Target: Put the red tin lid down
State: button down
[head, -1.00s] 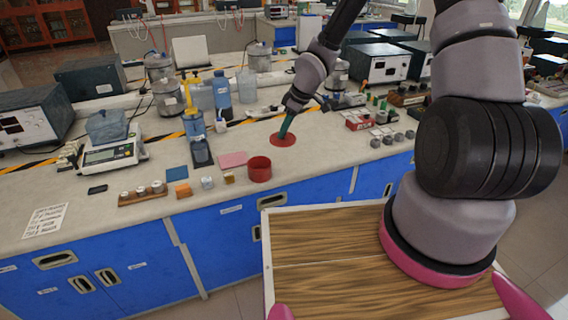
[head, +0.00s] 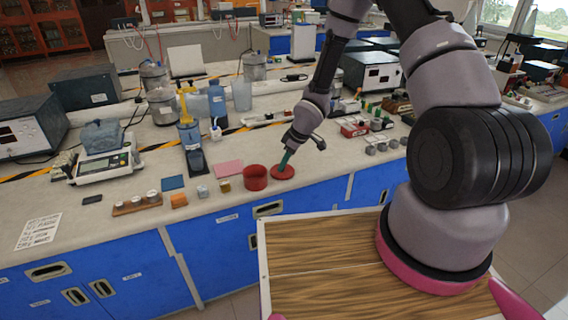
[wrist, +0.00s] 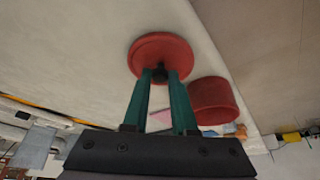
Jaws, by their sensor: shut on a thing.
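The red tin lid (head: 284,173) is a flat red disc low over the counter, just right of the red tin. My gripper (head: 286,160) is above it, its green fingers pointing down. In the wrist view the fingers (wrist: 159,76) are shut on the dark knob at the lid's (wrist: 160,52) centre. The red tin (head: 255,178) stands open on the counter near its front edge, and it also shows in the wrist view (wrist: 214,100). I cannot tell whether the lid touches the counter.
A pink sheet (head: 229,169) lies behind and left of the tin. Small blocks and a wooden weight rack (head: 137,204) sit farther left. Several small grey pieces (head: 382,146) stand to the right. The counter (head: 325,165) right of the lid is bare.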

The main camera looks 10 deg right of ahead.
jog(key=shift+f, duration=0.1)
jog(key=c, duration=0.7)
grip_release()
jog(key=s+d+r+m+t+h, duration=0.1)
jog(key=s+d+r+m+h, duration=0.3)
jog(key=r, duration=0.7)
jog(key=s+d+r+m+t+y, duration=0.15)
jog(key=d+r, duration=0.45)
jog(key=r, duration=0.6)
jog(key=s+d+r+m+h, duration=0.25)
jog(key=d+r, duration=0.35)
jog(key=r, duration=0.5)
jog(key=s+r+m+y, duration=0.1)
jog(key=s+r+m, duration=0.1)
jog(key=s+r, duration=0.2)
jog(key=s+a+r+m+t+y, duration=0.1)
jog(key=s+r+m, duration=0.2)
jog(key=s+r, duration=0.2)
jog(key=s+r+m+t+y, duration=0.1)
jog(key=s+r+m, duration=0.2)
jog(key=s+r, duration=0.2)
jog(key=shift+s+a+r, duration=0.1)
jog(key=shift+s+a, duration=0.05)
jog(key=shift+s, duration=1)
